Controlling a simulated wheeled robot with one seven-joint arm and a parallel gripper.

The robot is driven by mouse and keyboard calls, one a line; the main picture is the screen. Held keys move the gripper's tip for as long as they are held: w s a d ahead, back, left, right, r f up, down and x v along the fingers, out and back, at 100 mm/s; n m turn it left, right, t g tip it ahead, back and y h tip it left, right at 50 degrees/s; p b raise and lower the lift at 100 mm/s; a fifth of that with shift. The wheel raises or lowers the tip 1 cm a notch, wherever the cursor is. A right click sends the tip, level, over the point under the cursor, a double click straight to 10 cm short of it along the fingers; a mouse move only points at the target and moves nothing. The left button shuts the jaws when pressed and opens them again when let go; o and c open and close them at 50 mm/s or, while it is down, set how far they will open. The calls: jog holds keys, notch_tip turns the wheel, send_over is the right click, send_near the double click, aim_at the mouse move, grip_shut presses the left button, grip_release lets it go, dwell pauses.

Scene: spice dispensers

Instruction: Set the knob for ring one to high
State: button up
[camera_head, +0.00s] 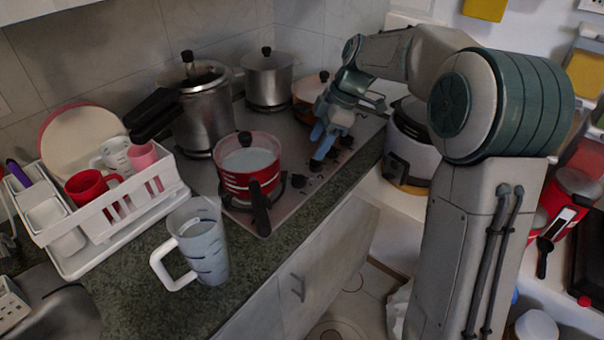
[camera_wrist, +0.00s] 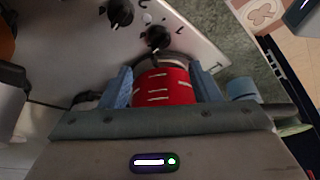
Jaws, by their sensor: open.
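A row of black knobs (camera_head: 299,181) runs along the front strip of the stove in the head view. In the wrist view, one black knob (camera_wrist: 157,37) lies just beyond my fingertips, with small white marks beside it. Another knob (camera_wrist: 120,12) is farther up and left. My gripper (camera_head: 319,146) is over the knob row, with its blue fingers pointing down. In the wrist view my gripper (camera_wrist: 162,76) is open, and the red pot (camera_wrist: 165,88) shows between its fingers. I cannot read which knob belongs to ring one or its setting.
The red pot (camera_head: 234,180) stands on the front ring, its black handle (camera_head: 261,208) jutting over the counter. A pressure cooker (camera_head: 201,112), a steel pot (camera_head: 268,80) and an orange pan (camera_head: 309,90) stand behind. A jug (camera_head: 204,250) and dish rack (camera_head: 125,208) are left.

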aim_at(301, 175)
jog(key=x, duration=1.1)
jog(key=shift+w+d, duration=0.1)
jog(key=c, duration=1)
